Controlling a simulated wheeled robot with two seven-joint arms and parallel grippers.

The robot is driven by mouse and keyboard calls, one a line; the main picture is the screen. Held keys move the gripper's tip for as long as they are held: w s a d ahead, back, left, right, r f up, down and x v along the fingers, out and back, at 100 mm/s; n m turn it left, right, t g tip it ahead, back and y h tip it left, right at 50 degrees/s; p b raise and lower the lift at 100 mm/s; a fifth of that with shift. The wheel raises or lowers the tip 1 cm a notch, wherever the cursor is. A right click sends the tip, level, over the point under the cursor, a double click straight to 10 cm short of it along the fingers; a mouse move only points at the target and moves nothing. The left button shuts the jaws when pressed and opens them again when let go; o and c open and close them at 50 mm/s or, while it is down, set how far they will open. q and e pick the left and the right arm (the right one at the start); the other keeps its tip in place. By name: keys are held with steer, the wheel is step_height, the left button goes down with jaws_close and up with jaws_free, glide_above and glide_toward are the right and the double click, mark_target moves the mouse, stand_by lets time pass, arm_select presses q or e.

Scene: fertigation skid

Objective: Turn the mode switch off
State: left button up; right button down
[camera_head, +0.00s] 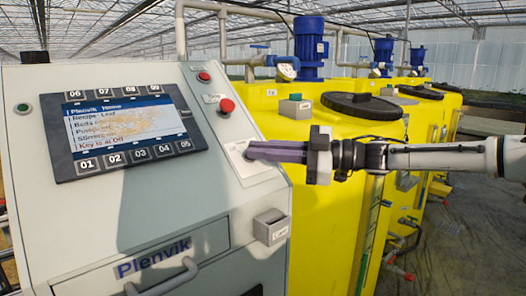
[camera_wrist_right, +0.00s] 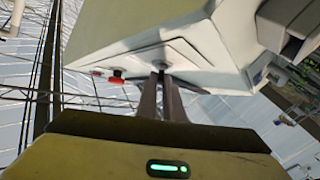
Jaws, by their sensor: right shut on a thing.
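The mode switch (camera_wrist_right: 160,71) is a small dark part on the pale plate (camera_head: 258,168) on the right of the sloped cabinet face. My right gripper (camera_head: 250,152) comes in from the right, and its long fingers reach the switch. In the right wrist view the gripper (camera_wrist_right: 160,78) is shut on the switch, whose sides are mostly hidden by the fingertips. I cannot read the switch's position. My left gripper is not in view.
A red mushroom button (camera_head: 226,106) and a smaller red button (camera_head: 204,76) sit above the plate. A small grey box (camera_head: 271,228) juts out below it. Yellow tanks (camera_head: 330,220) with blue pumps stand close behind my right arm.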

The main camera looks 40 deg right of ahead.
steer(key=shift+f, duration=0.45)
steer(key=c, duration=1.9)
jaws_free()
steer(key=shift+w, duration=0.2)
steer(key=shift+s+r, duration=0.1)
steer(key=shift+r, duration=0.15)
steer(key=shift+s+d+r, duration=0.2)
steer(key=shift+s+d, duration=0.35)
steer(key=shift+d, duration=0.1)
steer(key=v, duration=0.8)
steer(key=shift+s+d+f, duration=0.25)
steer(key=shift+f, duration=0.05)
